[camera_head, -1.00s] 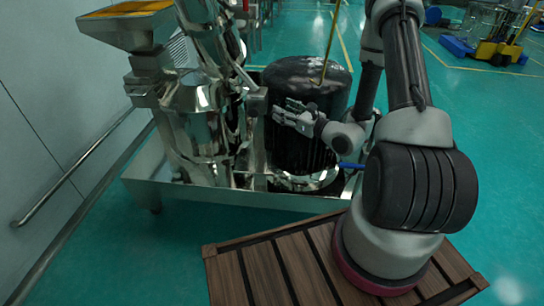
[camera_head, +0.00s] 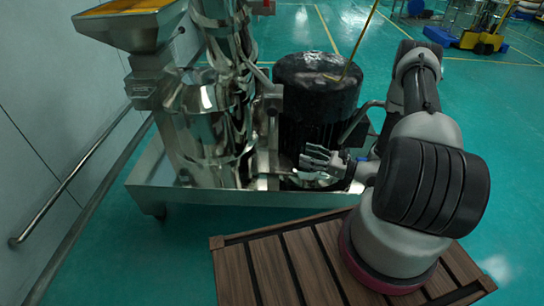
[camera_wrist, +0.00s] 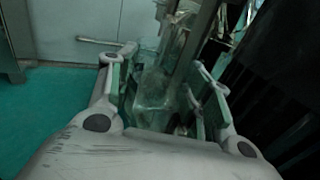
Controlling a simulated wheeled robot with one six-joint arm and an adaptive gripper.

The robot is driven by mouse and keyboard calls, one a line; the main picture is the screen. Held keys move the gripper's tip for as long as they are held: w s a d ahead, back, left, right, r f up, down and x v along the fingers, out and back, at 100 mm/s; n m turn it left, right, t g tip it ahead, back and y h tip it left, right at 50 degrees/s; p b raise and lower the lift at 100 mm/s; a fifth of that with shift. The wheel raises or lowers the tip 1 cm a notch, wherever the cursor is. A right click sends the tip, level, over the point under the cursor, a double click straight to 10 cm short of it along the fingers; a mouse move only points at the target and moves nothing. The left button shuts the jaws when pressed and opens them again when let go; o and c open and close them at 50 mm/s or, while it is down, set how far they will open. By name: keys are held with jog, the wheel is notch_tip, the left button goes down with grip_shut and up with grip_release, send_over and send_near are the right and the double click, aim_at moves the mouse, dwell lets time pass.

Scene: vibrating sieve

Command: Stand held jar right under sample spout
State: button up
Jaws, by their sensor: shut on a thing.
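My gripper (camera_head: 308,158) is low in front of the black ribbed motor drum (camera_head: 318,95), with its fingers pointing left toward the steel machine (camera_head: 205,115). In the wrist view, my gripper (camera_wrist: 165,85) is shut on a clear, see-through jar (camera_wrist: 156,97) between its two fingers. The jar is hard to make out against the shiny metal behind it, and I cannot see it in the head view. Steel parts of the machine (camera_wrist: 178,40) stand just beyond the jar. I cannot tell which part is the sample spout, nor whether the jar touches anything.
The machine and drum stand on a steel base tray (camera_head: 240,203) with a raised edge. A hopper with yellow contents (camera_head: 128,22) is at upper left. A slatted wooden platform (camera_head: 285,265) lies in front. A wall rail (camera_head: 75,180) runs along the left wall.

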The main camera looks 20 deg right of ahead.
jog(key=x, duration=1.4)
jog(key=shift+w, duration=0.15)
jog(key=shift+w+a+f, duration=0.1)
jog(key=shift+a+f, duration=0.05)
jog(key=shift+f, duration=0.7)
jog(key=shift+w+a+f, duration=0.1)
jog(key=shift+a+f, duration=0.05)
jog(key=shift+f, duration=0.7)
jog(key=o, duration=1.1)
jog(key=shift+f, duration=0.15)
